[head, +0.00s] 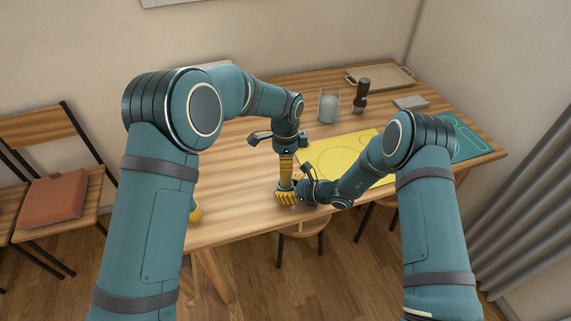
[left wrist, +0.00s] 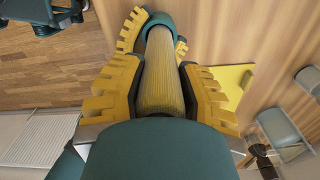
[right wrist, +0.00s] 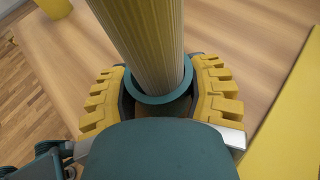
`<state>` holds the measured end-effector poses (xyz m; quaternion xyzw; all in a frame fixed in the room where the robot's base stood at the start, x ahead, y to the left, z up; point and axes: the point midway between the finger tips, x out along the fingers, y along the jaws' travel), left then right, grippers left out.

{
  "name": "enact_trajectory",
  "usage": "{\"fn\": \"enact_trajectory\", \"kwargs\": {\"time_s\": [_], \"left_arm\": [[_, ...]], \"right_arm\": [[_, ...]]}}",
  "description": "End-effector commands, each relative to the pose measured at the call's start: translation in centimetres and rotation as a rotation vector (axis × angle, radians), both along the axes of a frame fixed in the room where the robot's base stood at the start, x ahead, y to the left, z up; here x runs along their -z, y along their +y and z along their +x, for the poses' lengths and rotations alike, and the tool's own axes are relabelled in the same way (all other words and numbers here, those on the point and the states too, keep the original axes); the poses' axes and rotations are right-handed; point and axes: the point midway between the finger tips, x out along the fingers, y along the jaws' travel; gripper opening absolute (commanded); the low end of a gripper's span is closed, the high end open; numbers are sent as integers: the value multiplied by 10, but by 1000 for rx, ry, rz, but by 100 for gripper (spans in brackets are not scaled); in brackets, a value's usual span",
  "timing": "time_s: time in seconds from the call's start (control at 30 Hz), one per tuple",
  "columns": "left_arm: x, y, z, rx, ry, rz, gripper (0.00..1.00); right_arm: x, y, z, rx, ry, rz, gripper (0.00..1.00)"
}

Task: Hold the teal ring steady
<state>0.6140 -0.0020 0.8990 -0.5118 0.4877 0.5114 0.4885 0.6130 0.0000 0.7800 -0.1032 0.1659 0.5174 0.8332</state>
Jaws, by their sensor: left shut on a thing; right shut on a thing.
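A bundle of thin yellow rods (head: 286,170) stands about upright over the table's front part. My left gripper (head: 287,157) is shut on the bundle from above; its ribbed yellow fingers (left wrist: 158,92) press on both sides of it in the left wrist view. The teal ring (right wrist: 160,97) is between the yellow fingers of my right gripper (right wrist: 160,92), which is shut on it. It also shows at the bundle's far end in the left wrist view (left wrist: 160,22). The bundle's lower end is at the ring's opening; how deep it sits I cannot tell. My right gripper is low, close to the tabletop.
A yellow mat (head: 335,147) with outlined circles lies right of the grippers. A glass container (head: 329,106), a dark mill (head: 361,97), a grey block (head: 411,103), a tray (head: 383,77) and a teal mat (head: 465,139) are behind and right. A yellow object (head: 195,213) is at left.

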Motion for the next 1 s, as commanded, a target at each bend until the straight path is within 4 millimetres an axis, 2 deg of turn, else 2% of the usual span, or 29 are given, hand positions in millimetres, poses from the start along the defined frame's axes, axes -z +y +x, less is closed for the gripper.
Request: {"fn": "enact_trajectory", "kwargs": {"time_s": [1.0], "left_arm": [[-37,0,0,0,-2,-1,8]], "right_arm": [[0,0,0,0,0,1,19]]}}
